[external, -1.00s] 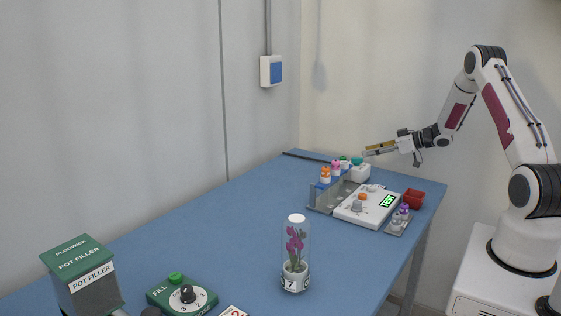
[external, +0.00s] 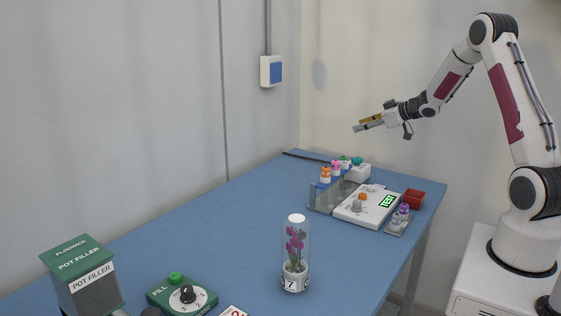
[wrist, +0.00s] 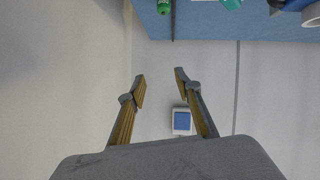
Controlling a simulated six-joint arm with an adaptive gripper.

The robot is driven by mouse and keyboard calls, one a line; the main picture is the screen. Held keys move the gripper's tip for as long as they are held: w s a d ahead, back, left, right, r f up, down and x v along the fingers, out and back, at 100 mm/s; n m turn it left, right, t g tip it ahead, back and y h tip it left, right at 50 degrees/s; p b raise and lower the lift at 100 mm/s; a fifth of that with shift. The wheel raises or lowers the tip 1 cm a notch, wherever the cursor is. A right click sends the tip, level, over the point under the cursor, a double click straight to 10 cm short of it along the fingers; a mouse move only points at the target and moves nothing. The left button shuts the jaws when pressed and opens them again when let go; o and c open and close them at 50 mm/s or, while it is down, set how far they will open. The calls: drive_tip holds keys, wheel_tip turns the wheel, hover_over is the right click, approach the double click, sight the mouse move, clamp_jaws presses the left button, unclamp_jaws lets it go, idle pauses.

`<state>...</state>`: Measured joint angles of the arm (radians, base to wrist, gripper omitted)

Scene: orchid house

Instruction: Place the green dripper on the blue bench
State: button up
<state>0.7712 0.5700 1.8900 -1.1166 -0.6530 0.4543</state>
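The green dripper (external: 345,159) is a small bottle with a green top at the far end of the blue bench (external: 215,225). It stands behind the pink-topped dripper and is partly hidden in the external view, so I cannot tell there whether it is in the rack or on the bench. In the wrist view the green dripper (wrist: 163,7) shows at the top edge, against the blue surface. My gripper (external: 359,126) is in the air above the bench's far end. In the wrist view my gripper (wrist: 160,76) has its fingers apart with nothing between them.
A grey rack (external: 323,199) bears orange-topped (external: 325,175) and pink-topped (external: 336,168) drippers. Beside it are a white device (external: 367,207), a teal-topped white unit (external: 358,173) and a red bin (external: 413,198). A glass-covered orchid (external: 295,255) stands nearer. The bench's middle-left is clear.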

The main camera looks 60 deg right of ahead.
drive_tip(key=s+a+r+m+g+h, duration=0.25)
drive_tip(key=s+a+r, duration=0.65)
drive_tip(key=a+r, duration=0.5)
drive_tip(key=s+a+f+g+y, duration=0.2)
drive_tip(key=s+a, duration=0.9)
drive_tip(key=s, duration=0.2)
drive_tip(key=s+a+f+n+g+y, duration=0.1)
drive_tip(key=s+a+g+y, duration=0.1)
drive_tip(key=s+a, duration=0.9)
drive_tip(key=s, duration=0.3)
drive_tip(key=shift+a+f, duration=0.3)
drive_tip(key=shift+f, duration=0.05)
